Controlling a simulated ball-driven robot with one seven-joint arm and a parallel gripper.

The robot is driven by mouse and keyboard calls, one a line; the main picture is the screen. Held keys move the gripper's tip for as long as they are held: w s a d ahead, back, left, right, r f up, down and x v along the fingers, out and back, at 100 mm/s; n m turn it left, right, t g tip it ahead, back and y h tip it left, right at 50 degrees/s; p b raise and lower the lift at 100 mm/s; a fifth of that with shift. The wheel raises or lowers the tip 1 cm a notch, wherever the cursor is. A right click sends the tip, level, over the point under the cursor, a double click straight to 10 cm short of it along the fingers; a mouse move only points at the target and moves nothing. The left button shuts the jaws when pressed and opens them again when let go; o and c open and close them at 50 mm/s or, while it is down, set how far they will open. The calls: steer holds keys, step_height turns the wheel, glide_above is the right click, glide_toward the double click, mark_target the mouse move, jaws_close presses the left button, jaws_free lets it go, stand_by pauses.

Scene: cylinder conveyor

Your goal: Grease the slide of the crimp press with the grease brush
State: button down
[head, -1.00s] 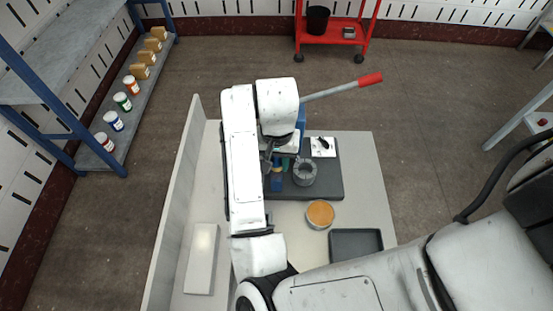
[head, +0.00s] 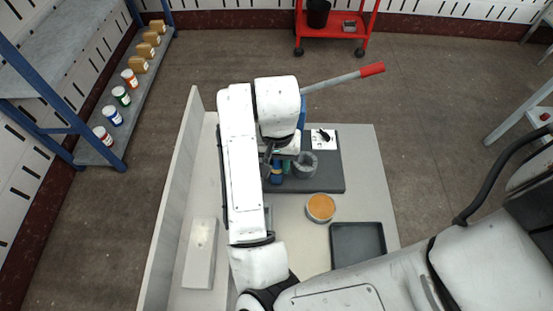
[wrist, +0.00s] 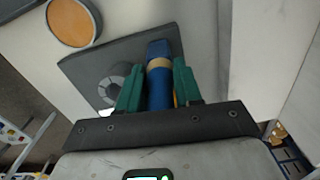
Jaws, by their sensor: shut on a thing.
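My gripper (wrist: 158,88) has green fingers and is shut on the grease brush (wrist: 159,66), which is blue with a tan band. In the head view the brush (head: 277,174) shows just below my wrist, over the left part of the crimp press's dark base plate (head: 325,180). The press has a long grey lever with a red grip (head: 372,69) and a blue body (head: 302,115), mostly hidden behind my arm. I cannot make out the slide, or whether the brush touches the press. An open tin of orange grease (head: 320,207) stands on the table in front of the plate.
A grey ring-shaped part (head: 305,165) sits on the plate, near a white card (head: 323,140) with a black mark. A dark tray (head: 358,246) and a pale box (head: 200,255) are on the table (head: 360,165). A low wall (head: 176,190) borders its left side.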

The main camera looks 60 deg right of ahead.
steer(key=shift+w+d+r+p, duration=0.1)
steer(key=shift+w+d+p, duration=0.3)
steer(key=shift+d, duration=0.15)
steer(key=shift+w+d+r+p, duration=0.1)
steer(key=shift+w+d+p, duration=0.2)
steer(key=shift+d+p, duration=0.15)
steer(key=shift+f, duration=0.1)
step_height(320, 180, up, 9)
steer(key=p, duration=0.7)
stand_by(0.5)
steer(key=c, duration=1.3)
jaws_free()
jaws_close()
